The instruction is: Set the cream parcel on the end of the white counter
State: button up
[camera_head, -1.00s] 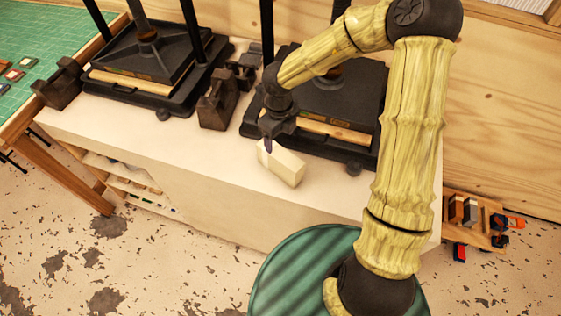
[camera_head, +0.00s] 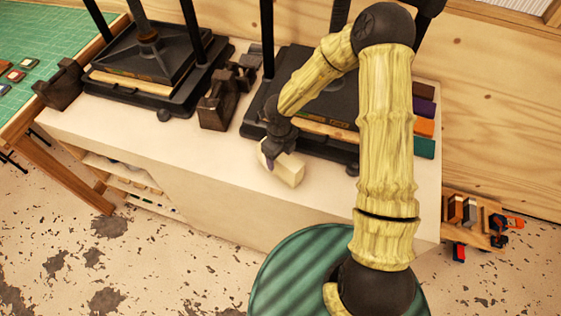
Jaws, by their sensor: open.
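The cream parcel (camera_head: 290,171) is a small pale block on the white counter (camera_head: 215,165), near its front edge and in front of the right-hand black press. My gripper (camera_head: 268,161) is at the parcel's left end, pointing down, with a dark finger showing against its near side. The jaws are open; the far finger is hidden, so I cannot tell whether they straddle the parcel. The right end of the counter (camera_head: 427,205) shows bare beyond my arm.
Two black presses (camera_head: 150,70) stand along the counter's back. Dark metal blocks (camera_head: 217,105) sit between them. Coloured blocks (camera_head: 424,127) line the right end, behind the bare patch. A green ribbed drum (camera_head: 290,275) stands in front. My arm covers part of the counter.

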notch_tip(320, 180, down, 2)
jog(key=shift+f, duration=0.1)
dwell(0.4)
grip_shut()
jog(key=shift+r, duration=0.2)
notch_tip(320, 180, up, 10)
jog(key=shift+f, duration=0.1)
dwell(0.4)
jog(key=shift+w+d, duration=0.1)
jog(key=shift+d, duration=0.05)
dwell(0.7)
